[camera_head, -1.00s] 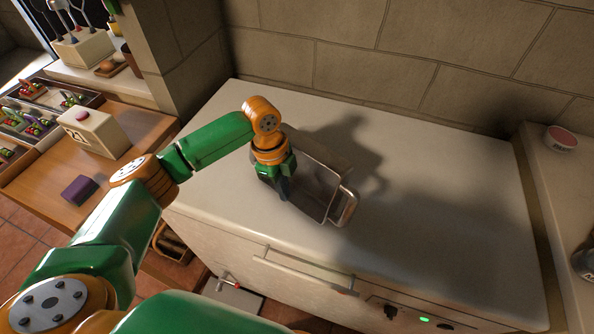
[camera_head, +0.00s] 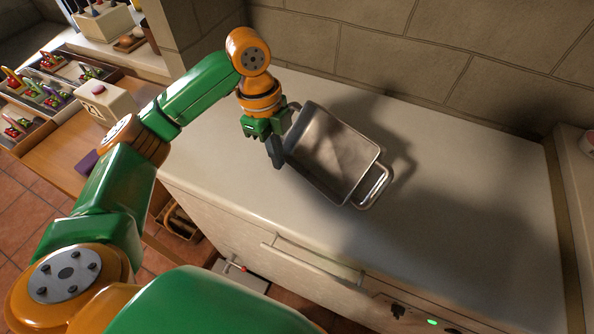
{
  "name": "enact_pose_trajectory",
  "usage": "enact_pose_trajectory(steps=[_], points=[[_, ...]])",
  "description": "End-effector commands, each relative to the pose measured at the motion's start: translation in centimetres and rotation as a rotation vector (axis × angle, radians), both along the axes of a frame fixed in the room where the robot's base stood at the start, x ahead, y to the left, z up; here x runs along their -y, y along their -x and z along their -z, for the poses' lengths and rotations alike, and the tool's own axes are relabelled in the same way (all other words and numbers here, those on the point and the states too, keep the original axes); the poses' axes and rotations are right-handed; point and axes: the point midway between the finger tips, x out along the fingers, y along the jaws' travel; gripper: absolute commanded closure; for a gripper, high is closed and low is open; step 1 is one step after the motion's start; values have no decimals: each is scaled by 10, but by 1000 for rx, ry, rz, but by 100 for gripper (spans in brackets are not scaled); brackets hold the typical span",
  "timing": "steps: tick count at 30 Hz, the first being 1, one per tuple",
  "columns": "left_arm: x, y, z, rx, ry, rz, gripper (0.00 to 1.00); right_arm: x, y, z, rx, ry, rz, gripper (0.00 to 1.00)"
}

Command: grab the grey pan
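The grey pan (camera_head: 332,150) is a rectangular metal pan over the white worktop (camera_head: 470,200). One loop handle (camera_head: 374,188) points to the lower right. Its left end is beside my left gripper (camera_head: 277,150). The gripper points down, with a dark finger in front of the pan's left edge. The second finger is not clear, so I cannot tell whether the fingers are closed on the pan's left end or only beside it. My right gripper is not in view.
A stone wall (camera_head: 400,50) runs behind the worktop. Its right part is clear. A wooden table (camera_head: 62,155) at the left holds a cream box with a red top (camera_head: 105,100) and trays of small items. A drawer handle (camera_head: 312,262) juts from the worktop's front.

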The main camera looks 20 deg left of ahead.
Motion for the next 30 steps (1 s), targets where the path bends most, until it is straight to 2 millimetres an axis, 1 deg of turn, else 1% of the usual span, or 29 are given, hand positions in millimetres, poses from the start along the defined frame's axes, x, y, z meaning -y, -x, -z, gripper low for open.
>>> enact_pose_trajectory(steps=[1,2,3,6,9,13,21,22,23,24,26,27,29,30], points=[[-10,5,-11,7,-1,-3,100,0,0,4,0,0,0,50],[-20,11,-12,5,-1,-6,100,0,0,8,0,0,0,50],[-31,19,-18,6,-3,-6,100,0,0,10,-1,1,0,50],[-54,34,-35,5,-5,-7,100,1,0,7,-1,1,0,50],[-69,45,-44,3,-2,-4,100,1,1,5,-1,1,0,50],[-79,52,-49,1,-1,-1,100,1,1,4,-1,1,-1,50],[-81,53,-50,2,1,1,100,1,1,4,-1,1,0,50],[-81,53,-50,2,1,1,97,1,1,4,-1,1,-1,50],[-81,53,-50,2,1,1,89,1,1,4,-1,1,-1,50],[-81,53,-50,2,1,1,78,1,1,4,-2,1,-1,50],[-81,53,-50,2,1,1,62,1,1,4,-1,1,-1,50],[-81,53,-50,2,1,1,51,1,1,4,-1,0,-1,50],[-81,53,-50,2,1,1,35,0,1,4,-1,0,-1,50],[-81,53,-50,2,1,1,24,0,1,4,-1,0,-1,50]])
